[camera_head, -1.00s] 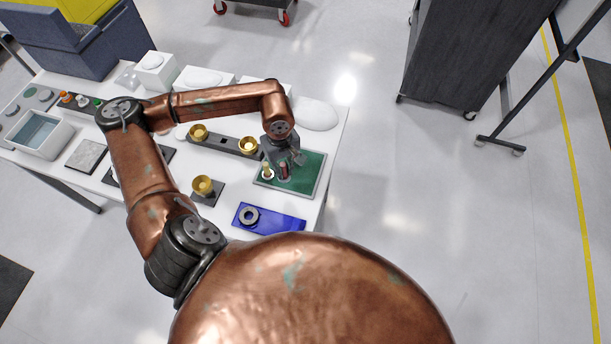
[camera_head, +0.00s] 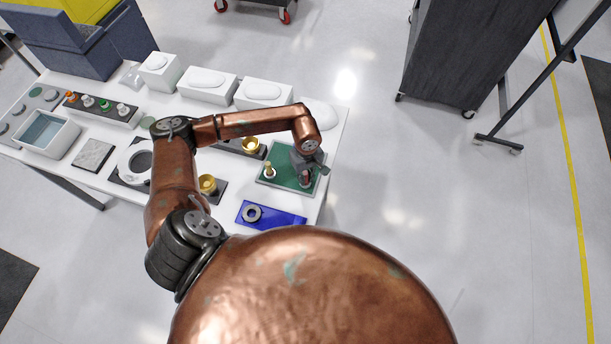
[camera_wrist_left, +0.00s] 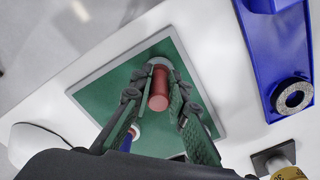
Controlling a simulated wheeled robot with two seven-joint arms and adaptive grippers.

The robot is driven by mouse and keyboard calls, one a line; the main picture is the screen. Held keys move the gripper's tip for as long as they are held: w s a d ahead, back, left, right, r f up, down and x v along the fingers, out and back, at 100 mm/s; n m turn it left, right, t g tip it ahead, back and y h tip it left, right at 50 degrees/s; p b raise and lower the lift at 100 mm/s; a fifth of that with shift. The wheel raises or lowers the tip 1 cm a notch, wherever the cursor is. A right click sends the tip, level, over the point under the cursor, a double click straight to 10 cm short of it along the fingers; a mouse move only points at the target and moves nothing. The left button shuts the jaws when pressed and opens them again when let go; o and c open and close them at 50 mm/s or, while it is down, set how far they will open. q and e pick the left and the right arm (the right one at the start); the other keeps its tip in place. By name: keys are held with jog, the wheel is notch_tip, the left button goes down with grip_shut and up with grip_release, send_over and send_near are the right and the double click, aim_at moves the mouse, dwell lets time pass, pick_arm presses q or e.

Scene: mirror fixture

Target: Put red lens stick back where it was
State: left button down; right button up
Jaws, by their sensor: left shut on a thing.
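The red lens stick (camera_wrist_left: 158,90) is between the fingers of my left gripper (camera_wrist_left: 152,108) in the left wrist view. My left gripper (camera_head: 307,170) is shut on it, low over the right part of the green board (camera_head: 276,184) in the head view. A pale ring (camera_wrist_left: 161,64) shows around the stick's far end; I cannot tell whether the stick is seated in it. A second stick with a gold top (camera_head: 268,169) stands in a white ring on the board's left part. My right gripper is not in view.
A blue plate with a grey ring (camera_head: 288,218) lies just in front of the board. Gold cups (camera_head: 208,184) stand to the left. White boxes (camera_head: 208,84) line the back. A rack of coloured sticks (camera_head: 118,115) is at the far left. The table edge is close on the right.

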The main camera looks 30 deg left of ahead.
pick_arm(q)
jog(key=c, duration=2.3)
grip_release()
jog(key=shift+f, duration=0.15)
jog(key=o, duration=0.4)
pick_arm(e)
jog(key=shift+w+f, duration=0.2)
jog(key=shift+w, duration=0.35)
pick_arm(q)
jog(key=shift+r, duration=0.2)
notch_tip(320, 180, up, 12)
jog(key=b, duration=0.2)
jog(key=shift+b, duration=0.4)
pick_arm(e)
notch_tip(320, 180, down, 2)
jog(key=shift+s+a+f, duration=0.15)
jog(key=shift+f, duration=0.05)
